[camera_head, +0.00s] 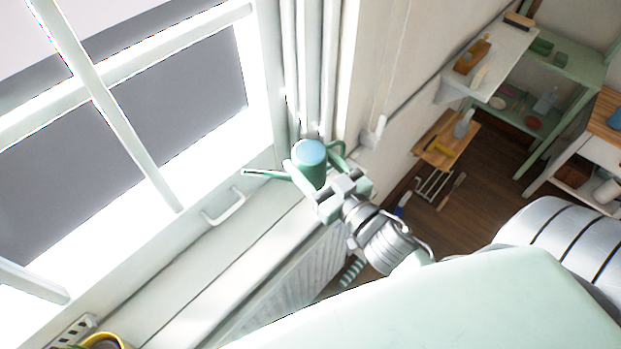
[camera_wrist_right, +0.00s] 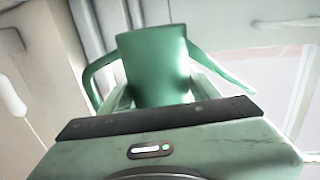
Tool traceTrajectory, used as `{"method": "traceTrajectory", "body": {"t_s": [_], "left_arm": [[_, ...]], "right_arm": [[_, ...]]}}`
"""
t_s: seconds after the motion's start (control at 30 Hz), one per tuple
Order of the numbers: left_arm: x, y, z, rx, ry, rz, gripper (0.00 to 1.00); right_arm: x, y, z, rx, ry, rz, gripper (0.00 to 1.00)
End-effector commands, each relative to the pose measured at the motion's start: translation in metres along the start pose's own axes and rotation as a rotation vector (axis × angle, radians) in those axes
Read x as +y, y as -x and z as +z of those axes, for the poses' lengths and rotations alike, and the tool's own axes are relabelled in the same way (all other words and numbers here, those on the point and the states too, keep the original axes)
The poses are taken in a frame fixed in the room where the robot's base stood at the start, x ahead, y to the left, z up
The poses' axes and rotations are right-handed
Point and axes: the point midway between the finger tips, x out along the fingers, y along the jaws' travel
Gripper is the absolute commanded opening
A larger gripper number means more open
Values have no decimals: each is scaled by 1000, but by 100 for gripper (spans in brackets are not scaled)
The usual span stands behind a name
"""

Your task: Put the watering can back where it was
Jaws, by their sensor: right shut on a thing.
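A green watering can (camera_head: 309,166) with a blue-looking round top, a thin spout to the left and a handle to the right is at the far end of the window sill (camera_head: 230,240). My right gripper (camera_head: 321,192) is shut on it. In the right wrist view the can's body (camera_wrist_right: 155,65) stands just beyond the gripper (camera_wrist_right: 155,108), close to upright, with its handle on the left and spout on the right. I cannot tell whether the can's base touches the sill. My left gripper is not in view.
The window frame (camera_head: 110,105) with its handle (camera_head: 224,208) borders the sill. A yellow pot (camera_head: 103,341) stands at the sill's near end. A ribbed radiator (camera_head: 290,285) hangs below. Shelves (camera_head: 490,62) with small items are at the upper right. The middle of the sill is clear.

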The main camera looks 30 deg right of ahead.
Motion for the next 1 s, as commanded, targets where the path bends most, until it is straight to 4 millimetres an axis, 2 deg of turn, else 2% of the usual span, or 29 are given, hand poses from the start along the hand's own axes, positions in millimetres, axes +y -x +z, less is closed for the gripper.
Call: {"method": "traceTrajectory", "body": {"t_s": [0.17, 0.47, 0.87, 0.9, 0.97, 1.0], "left_arm": [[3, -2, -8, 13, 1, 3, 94], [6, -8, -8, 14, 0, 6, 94], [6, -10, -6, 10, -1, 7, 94], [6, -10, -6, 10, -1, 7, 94], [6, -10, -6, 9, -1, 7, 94], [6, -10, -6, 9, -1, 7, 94]], "right_arm": [[0, -1, 16, 5, -1, 0, 0], [0, 0, 53, 3, -1, 1, 0], [-1, 0, 58, 4, 1, -1, 0], [-1, 0, 60, 1, 1, 0, 65], [-1, 0, 59, 1, 1, 0, 81], [-1, 0, 59, 1, 1, 0, 84]]}}
